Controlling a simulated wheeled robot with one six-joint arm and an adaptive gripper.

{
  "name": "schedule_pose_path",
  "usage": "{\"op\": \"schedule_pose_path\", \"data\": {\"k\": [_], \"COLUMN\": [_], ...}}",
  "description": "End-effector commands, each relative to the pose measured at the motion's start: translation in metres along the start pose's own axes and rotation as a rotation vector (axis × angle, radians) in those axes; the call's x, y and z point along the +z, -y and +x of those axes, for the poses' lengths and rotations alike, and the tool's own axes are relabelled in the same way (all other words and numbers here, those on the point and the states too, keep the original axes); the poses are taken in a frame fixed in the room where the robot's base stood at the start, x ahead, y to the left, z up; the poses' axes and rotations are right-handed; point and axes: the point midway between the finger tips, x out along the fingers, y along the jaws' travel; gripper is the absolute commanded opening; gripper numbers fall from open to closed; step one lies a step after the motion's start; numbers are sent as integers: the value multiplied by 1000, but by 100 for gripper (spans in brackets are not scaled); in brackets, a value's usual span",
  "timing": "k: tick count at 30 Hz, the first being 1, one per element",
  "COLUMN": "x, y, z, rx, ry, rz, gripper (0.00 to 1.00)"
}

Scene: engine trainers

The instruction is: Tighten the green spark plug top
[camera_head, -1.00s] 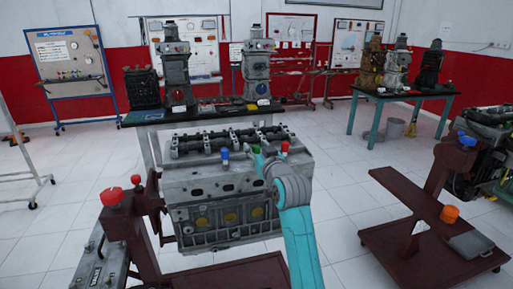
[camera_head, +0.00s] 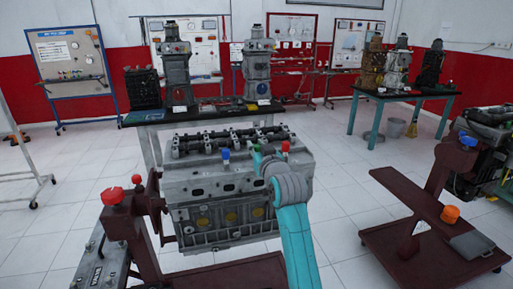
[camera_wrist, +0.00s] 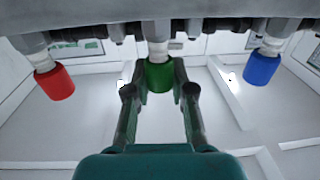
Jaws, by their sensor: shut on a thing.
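The green spark plug top (camera_wrist: 159,76) sits upright on a pale plug stem in the middle of the wrist view. My gripper (camera_wrist: 160,84) is shut on it, with one finger on each side. In the head view my gripper (camera_head: 262,158) is at the engine block's top front edge, between the blue and red tops, and my arm hides part of it. The red top (camera_wrist: 55,83) and the blue top (camera_wrist: 262,69) stand apart on either side in the wrist view.
The grey engine block (camera_head: 215,188) is held on a dark red stand (camera_head: 150,262) with a red knob (camera_head: 113,196). Another dark red stand (camera_head: 420,200) is on the right. A table with engine parts (camera_head: 195,117) stands behind the block. Open tiled floor lies between.

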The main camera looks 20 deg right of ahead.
Motion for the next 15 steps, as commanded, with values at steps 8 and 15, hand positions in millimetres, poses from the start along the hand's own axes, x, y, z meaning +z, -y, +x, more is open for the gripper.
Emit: {"op": "schedule_pose_path", "data": {"k": [8,15], "x": [0,0], "y": [2,3], "z": [0,0], "rx": [120,284], "ry": [1,1], "rz": [-2,-2], "gripper": [0,0]}}
